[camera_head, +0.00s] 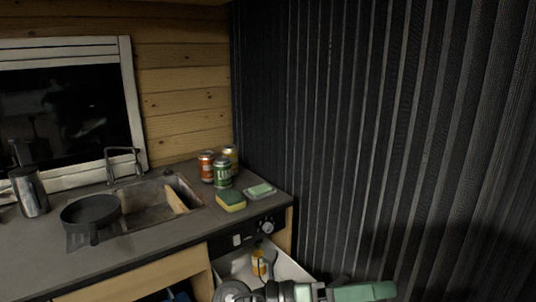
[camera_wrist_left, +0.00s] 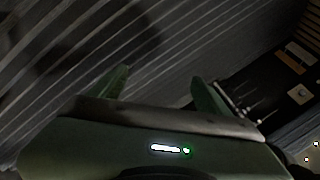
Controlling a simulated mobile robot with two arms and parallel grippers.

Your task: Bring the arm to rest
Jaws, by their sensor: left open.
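My left gripper (camera_head: 372,291) is at the bottom edge of the head view, low in front of the dark ribbed wall and right of the counter. In the left wrist view its two green fingers (camera_wrist_left: 160,84) stand apart with nothing between them. The gripper is open and empty. My right gripper is in neither view.
The counter (camera_head: 160,238) holds a sink (camera_head: 148,207), a dark pan (camera_head: 91,210), a metal jug (camera_head: 29,191), several cans (camera_head: 222,173), a sponge (camera_head: 231,201) and a soap dish (camera_head: 260,191). An open white drawer (camera_head: 285,266) with a yellow item (camera_head: 258,263) is below, close to my arm.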

